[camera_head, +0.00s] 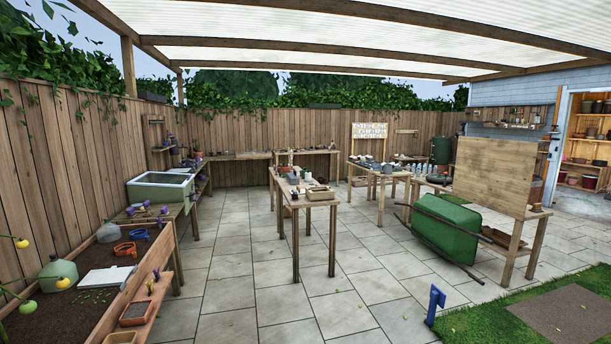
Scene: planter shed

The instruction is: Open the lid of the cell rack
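I cannot surely pick out the cell rack or its lid from here. Several small dark trays and pots, too small to make out, stand on the middle table (296,207) and on the tables farther back. Neither of my grippers is in view.
A raised soil bed (58,300) lies at the left front. A tipped green wheelbarrow (444,228) and a table with an upright board (494,178) stand at the right. Paving between the tables is free.

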